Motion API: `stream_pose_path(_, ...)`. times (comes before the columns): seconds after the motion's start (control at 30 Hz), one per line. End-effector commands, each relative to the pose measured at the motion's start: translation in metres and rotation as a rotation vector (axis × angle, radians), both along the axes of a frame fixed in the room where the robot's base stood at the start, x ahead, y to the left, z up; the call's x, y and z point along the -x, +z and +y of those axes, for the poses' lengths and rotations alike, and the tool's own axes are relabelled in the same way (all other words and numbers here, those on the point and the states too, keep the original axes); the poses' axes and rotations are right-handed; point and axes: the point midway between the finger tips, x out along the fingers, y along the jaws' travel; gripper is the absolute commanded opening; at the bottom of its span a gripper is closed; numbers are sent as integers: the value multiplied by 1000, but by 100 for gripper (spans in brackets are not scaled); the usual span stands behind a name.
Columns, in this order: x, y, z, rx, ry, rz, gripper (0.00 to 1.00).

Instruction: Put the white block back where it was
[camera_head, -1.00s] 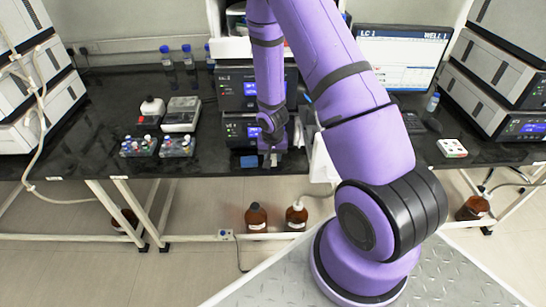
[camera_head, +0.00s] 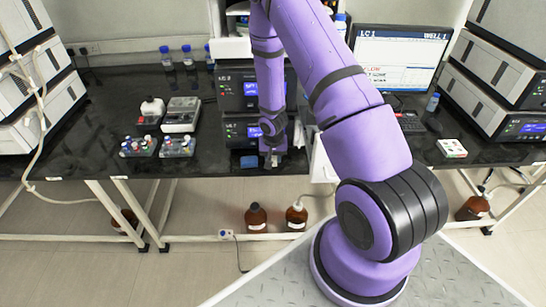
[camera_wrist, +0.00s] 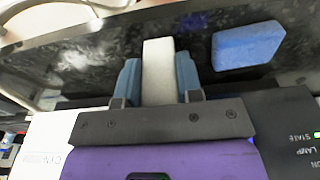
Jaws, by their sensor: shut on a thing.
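The white block (camera_wrist: 158,60) is a pale, oblong piece in the wrist view, between the two blue fingers of my gripper. My gripper (camera_head: 272,157) is shut on it, and the block's far end sticks out past the fingertips. In the head view my gripper hangs at the front edge of the black bench, in front of the dark instrument stack. The block is too small there to make out clearly.
A blue block (camera_wrist: 248,45) lies on the black bench (camera_head: 90,135), right of the white block in the wrist view. Instrument modules (camera_head: 240,92) stand close behind my gripper. Vial racks (camera_head: 138,147) sit to the left. Brown bottles (camera_head: 256,217) stand below the bench.

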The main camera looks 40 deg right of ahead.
Motion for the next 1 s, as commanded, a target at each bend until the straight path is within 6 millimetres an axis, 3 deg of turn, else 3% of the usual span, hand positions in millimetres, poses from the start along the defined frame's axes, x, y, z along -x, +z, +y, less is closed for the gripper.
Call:
stream_pose_path(0.03,0,-2,0,-1,0,1,18)
stream_pose_path(0.07,0,-2,0,0,1,1,36)
stream_pose_path(0.17,0,-2,0,0,1,0,59)
stream_pose_path(0.57,0,4,0,0,-1,-1,59)
stream_pose_path(1.0,6,68,4,0,-2,-4,59)
